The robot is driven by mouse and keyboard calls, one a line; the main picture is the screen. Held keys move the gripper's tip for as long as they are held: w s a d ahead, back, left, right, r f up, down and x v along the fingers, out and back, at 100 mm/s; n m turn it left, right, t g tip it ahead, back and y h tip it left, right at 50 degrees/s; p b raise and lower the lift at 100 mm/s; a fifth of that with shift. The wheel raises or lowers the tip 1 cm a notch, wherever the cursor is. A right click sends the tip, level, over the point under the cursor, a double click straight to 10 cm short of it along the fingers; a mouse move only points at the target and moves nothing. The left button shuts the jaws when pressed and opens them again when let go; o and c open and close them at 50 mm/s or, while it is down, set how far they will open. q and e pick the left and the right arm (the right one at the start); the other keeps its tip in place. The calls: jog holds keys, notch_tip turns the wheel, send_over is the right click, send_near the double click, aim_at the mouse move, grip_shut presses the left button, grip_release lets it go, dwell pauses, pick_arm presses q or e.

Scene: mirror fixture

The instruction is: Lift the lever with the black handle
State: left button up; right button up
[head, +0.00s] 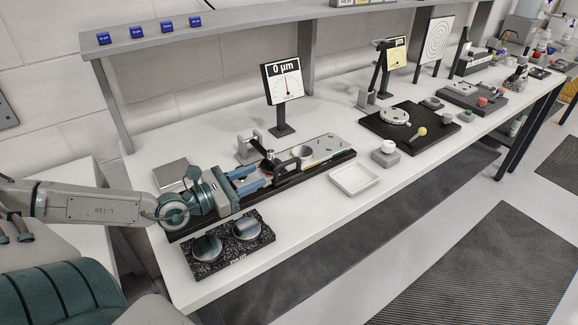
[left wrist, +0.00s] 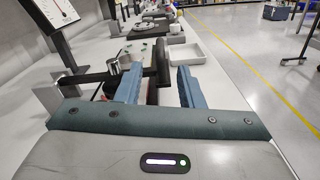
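My left gripper (head: 262,176) is over the fixture on the white bench, its two blue fingers apart. The lever (head: 286,166) is a dark bar just beyond the fingertips in the head view. In the left wrist view the black handle (left wrist: 163,62) stands between and slightly beyond the fingertips of my left gripper (left wrist: 158,82). There is a gap on its right side; contact on the left cannot be told. The lever's dark bar (left wrist: 88,77) runs left to a grey bracket (left wrist: 46,92). My right gripper is not in view.
A dial sign (head: 284,82) reading 0 µm stands behind the fixture. A white tray (head: 372,187) lies to its right, and a black plate with round discs (head: 198,270) in front. A dark board (head: 432,143) is farther right. A shelf (head: 200,30) runs above the bench.

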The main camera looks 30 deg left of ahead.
aim_at(277, 166)
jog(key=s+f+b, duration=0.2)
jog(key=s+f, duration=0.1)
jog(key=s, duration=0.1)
pick_arm(q)
jog(key=p+x, duration=0.5)
jog(key=x, duration=0.2)
jog(key=shift+w+d+r, duration=0.1)
jog(key=shift+w+r, duration=0.1)
jog(key=shift+w, duration=0.05)
jog(key=shift+f+p+x, duration=0.25)
jog(key=shift+p+x, duration=0.3)
jog(key=shift+x, duration=0.75)
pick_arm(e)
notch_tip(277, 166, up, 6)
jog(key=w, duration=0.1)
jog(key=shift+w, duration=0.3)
pick_arm(q)
grip_shut()
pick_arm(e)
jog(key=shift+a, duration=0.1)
